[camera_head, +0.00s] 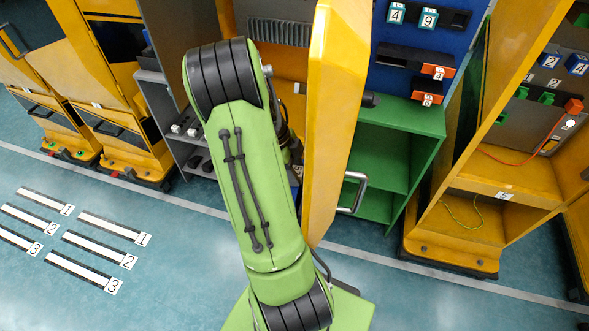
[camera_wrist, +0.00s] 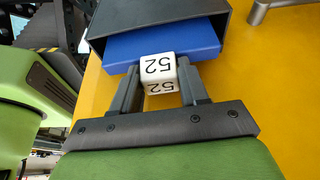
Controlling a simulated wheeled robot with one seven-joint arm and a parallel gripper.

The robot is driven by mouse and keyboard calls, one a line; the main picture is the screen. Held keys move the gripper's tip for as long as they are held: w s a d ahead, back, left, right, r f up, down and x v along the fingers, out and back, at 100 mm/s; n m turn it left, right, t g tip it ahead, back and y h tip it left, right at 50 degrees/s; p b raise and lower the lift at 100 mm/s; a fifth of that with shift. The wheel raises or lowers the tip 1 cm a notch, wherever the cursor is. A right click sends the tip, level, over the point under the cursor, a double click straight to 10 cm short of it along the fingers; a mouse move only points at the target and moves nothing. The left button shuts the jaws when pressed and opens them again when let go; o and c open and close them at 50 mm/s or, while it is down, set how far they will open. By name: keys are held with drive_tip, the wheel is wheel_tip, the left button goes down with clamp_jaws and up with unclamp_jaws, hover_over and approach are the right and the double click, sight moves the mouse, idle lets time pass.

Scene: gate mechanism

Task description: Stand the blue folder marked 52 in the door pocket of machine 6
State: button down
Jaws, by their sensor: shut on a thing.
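The blue folder (camera_wrist: 165,42) shows in the wrist view with a white block marked 52 (camera_wrist: 158,69) on its near end. My gripper (camera_wrist: 157,80) is shut on this white block, one finger on each side. The folder's far part lies inside the mouth of a dark grey pocket (camera_wrist: 213,9), and its near end sticks out. The pocket is against a yellow door panel (camera_wrist: 275,85). In the head view the yellow door (camera_head: 335,110) stands open, edge towards me. My arm hides my gripper, the folder and the pocket there.
A metal handle (camera_head: 354,192) sticks out from the door's right side; it also shows in the wrist view (camera_wrist: 262,10). A green shelf cabinet (camera_head: 395,150) and another yellow machine (camera_head: 490,225) stand to the right. Open floor (camera_head: 160,255) with numbered strips lies left.

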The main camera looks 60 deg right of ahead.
drive_tip(key=shift+f, duration=0.2)
drive_tip(key=shift+c, duration=2.4)
unclamp_jaws()
drive_tip(key=p+v, duration=0.2)
drive_tip(key=v, duration=1.3)
drive_tip(key=shift+r, duration=0.4)
drive_tip(key=shift+w, duration=0.15)
